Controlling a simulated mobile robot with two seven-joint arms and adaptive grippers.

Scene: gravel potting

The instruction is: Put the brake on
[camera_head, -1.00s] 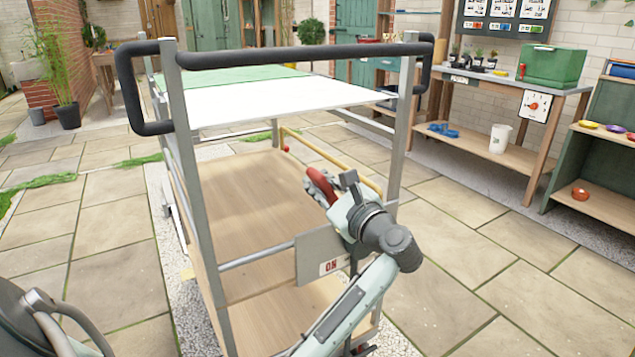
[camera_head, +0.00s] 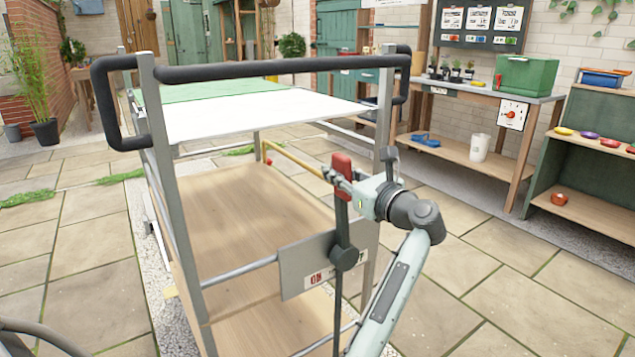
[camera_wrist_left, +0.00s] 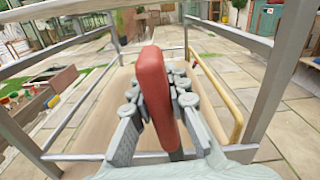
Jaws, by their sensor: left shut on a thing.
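The brake lever (camera_head: 341,215) is a dark bar with a red handle (camera_head: 342,163), standing nearly upright on a round dark pivot (camera_head: 343,258). The pivot sits on a grey plate (camera_head: 298,262) at the near end of the trolley (camera_head: 160,140). Red "ON" lettering shows at the plate's lower left; lettering further right is partly hidden by the lever. My left gripper (camera_head: 345,177) is shut on the red handle. In the left wrist view, its fingers (camera_wrist_left: 158,100) lie on both sides of the handle (camera_wrist_left: 153,85). My right gripper is not in view.
The trolley's black push bar (camera_head: 270,69) runs across above the lever. A yellow rail (camera_head: 297,160) is just behind the gripper. A workbench with a green box (camera_head: 525,76) stands at the back right. Paving to the right is clear.

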